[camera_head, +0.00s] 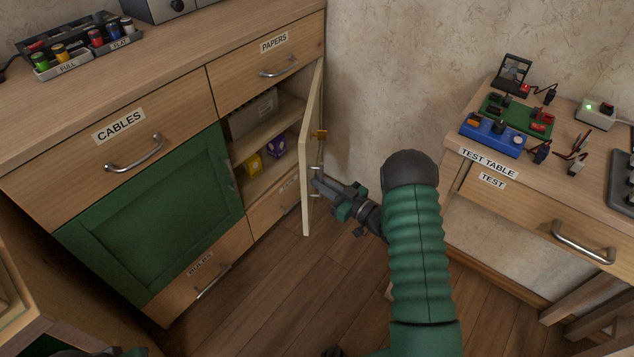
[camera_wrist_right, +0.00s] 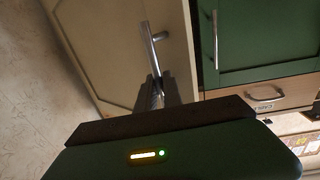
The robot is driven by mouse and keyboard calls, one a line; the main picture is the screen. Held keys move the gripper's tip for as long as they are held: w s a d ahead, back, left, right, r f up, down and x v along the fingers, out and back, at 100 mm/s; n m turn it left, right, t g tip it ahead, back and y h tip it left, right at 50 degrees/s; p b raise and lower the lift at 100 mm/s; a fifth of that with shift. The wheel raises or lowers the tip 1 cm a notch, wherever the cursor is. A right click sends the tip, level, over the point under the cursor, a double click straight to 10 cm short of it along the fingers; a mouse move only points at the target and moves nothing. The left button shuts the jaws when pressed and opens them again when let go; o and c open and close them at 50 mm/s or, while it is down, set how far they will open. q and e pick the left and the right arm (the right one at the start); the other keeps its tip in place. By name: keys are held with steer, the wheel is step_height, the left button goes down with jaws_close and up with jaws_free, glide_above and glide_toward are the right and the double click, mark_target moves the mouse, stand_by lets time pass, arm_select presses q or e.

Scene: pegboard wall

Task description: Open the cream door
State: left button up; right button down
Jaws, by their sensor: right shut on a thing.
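The cream door (camera_head: 311,150) is swung out from the cabinet in the head view, seen nearly edge-on, with shelves showing behind it. My right gripper (camera_head: 318,186) is at the door's lower part, shut on its handle. In the right wrist view the cream door (camera_wrist_right: 100,45) fills the upper left, and its metal bar handle (camera_wrist_right: 151,50) runs down between the fingers of my right gripper (camera_wrist_right: 153,88). A brass-coloured part (camera_head: 319,134) shows on the door above the gripper. My left gripper cannot be made out.
The open compartment holds a grey box (camera_head: 253,112), a yellow item (camera_head: 252,164) and a purple item (camera_head: 277,146). A green door (camera_head: 150,220) is closed at left. The test table (camera_head: 560,215) stands at right. Bare floor (camera_head: 290,290) lies between.

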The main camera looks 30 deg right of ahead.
steer(key=c, duration=1.5)
jaws_free()
steer(key=p+v, duration=0.4)
steer(key=v, duration=0.8)
steer(key=shift+f, duration=0.15)
